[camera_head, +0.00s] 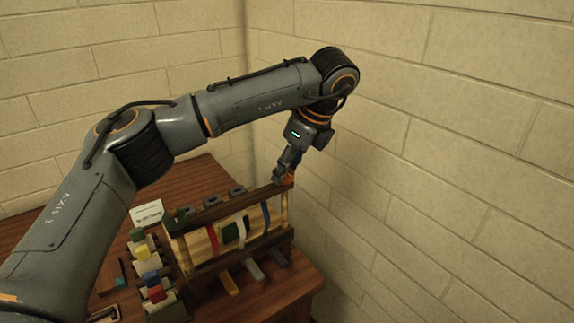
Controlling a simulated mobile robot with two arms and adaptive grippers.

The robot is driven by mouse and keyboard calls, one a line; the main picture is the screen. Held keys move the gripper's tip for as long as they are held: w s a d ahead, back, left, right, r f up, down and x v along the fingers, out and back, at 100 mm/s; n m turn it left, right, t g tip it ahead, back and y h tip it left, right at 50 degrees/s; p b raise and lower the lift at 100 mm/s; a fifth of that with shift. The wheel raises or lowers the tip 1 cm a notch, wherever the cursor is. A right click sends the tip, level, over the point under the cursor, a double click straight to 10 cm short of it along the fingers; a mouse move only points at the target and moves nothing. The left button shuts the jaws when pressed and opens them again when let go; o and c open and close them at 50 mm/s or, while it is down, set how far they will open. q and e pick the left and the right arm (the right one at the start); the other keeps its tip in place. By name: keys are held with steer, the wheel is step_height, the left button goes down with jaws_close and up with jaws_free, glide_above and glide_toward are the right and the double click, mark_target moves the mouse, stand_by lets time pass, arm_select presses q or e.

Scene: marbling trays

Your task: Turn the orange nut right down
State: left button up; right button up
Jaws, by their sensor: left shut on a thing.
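The orange nut (289,179) shows as a small patch of orange at the far right end of the wooden press frame (228,208). My left gripper (284,175) reaches down from above and is shut on the orange nut. The fingers cover most of the nut, so its height on its post cannot be told. At the near left end of the top bar is a dark green knob (174,219). My right gripper is not in view.
A pale roll with red, green, white and blue bands lies in the frame. Several small colored-topped jars (150,280) stand at the left. A white card (147,213) stands behind them. Brick walls (440,150) rise close behind and to the right of the wooden table (205,175).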

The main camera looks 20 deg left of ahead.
arm_select(q)
steer(key=shift+r, duration=0.15)
steer(key=o, duration=1.2)
steer(key=shift+c, duration=0.2)
steer(key=v, duration=1.2)
steer(key=shift+d, duration=0.1)
